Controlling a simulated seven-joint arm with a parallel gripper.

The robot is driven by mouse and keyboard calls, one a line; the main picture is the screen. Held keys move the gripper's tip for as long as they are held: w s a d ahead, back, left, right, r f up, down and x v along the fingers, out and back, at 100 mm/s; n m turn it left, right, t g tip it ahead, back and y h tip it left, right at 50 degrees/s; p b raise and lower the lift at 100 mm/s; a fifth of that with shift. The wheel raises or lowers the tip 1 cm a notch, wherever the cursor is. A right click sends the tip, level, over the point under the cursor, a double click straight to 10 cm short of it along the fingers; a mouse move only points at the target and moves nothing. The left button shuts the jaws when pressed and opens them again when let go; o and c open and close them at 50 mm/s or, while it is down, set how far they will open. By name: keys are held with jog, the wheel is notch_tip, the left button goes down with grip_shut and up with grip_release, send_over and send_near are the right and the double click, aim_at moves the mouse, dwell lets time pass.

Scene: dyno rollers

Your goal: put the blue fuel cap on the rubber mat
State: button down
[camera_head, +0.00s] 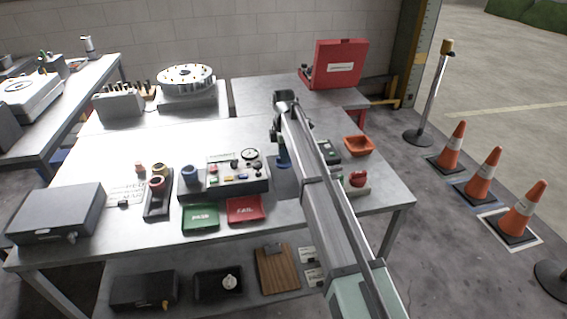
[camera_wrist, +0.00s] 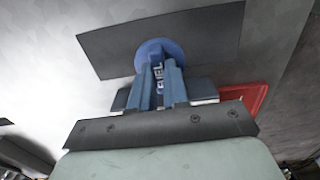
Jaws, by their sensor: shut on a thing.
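The blue fuel cap (camera_wrist: 151,48) is a round blue disc with a raised grip marked FUEL. My gripper (camera_wrist: 160,80) is shut on that grip, with one blue finger on each side. I cannot tell whether the cap touches the mat. In the head view my gripper (camera_head: 283,150) points down at the table, right of the control box, and the blue cap (camera_head: 283,162) shows low beneath it. My arm hides part of that area.
The control box (camera_head: 225,183) with gauges stands left of my gripper. A red FAIL tray (camera_head: 245,209) and green PASS tray (camera_head: 201,217) lie in front. An orange bowl (camera_head: 359,146) and a red-knobbed device (camera_head: 357,181) are to the right.

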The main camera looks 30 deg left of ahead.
jog(key=shift+f, duration=1.8)
jog(key=c, duration=1.1)
grip_release()
jog(key=shift+f, duration=0.1)
notch_tip(320, 180, up, 12)
jog(key=shift+r, duration=0.15)
